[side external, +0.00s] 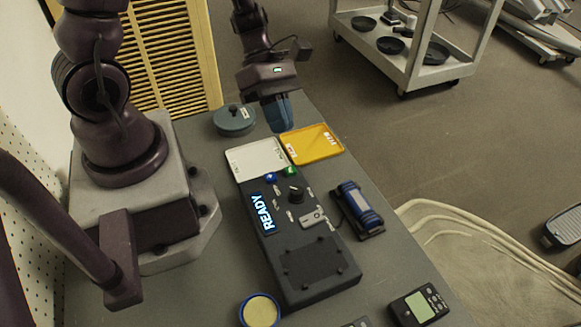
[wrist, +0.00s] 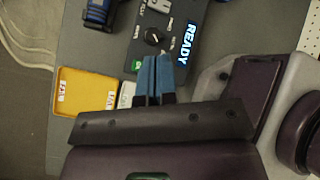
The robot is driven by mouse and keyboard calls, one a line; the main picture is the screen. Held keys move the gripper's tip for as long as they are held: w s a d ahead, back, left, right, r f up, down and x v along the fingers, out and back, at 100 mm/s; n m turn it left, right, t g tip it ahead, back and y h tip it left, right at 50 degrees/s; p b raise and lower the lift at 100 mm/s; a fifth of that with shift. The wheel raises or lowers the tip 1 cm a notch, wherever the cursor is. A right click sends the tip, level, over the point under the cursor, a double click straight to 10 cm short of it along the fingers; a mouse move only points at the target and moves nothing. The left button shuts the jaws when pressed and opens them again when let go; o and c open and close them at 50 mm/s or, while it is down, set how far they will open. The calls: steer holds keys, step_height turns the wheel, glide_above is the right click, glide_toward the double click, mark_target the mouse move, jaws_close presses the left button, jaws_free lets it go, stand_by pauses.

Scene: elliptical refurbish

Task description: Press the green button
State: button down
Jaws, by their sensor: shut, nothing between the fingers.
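The green button (side external: 291,170) sits at the far end of a dark control box (side external: 312,272), beside a blue button (side external: 271,178). In the wrist view the green button (wrist: 136,66) shows just left of my blue fingertips. My gripper (side external: 284,126) points down over the back of the table, beyond the trays and apart from the button in the side view. Its two blue fingers (wrist: 157,58) are together with nothing between them. In the wrist view they hide part of the box's end; the blue button cannot be made out there.
A white tray (side external: 258,157) and a yellow tray (side external: 322,145) lie at the box's far end. The box has a lit READY display (side external: 264,213) and a black knob (side external: 296,193). A blue device (side external: 358,206) lies to its right, a round teal container (side external: 234,122) behind left.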

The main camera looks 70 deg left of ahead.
mark_target(292, 168)
steer(key=n, duration=0.1)
steer(key=w+n+t, duration=0.1)
steer(key=n, duration=0.1)
steer(key=w+n, duration=0.1)
steer(key=n, duration=0.1)
steer(key=shift+d+r+t, duration=0.1)
steer(key=shift+d+t, duration=0.05)
steer(key=shift+t, duration=0.15)
steer(key=shift+f, duration=4.4)
steer(key=shift+f, duration=0.1)
steer(key=shift+f, duration=0.3)
steer(key=shift+f, duration=0.45)
steer(key=shift+r, duration=0.9)
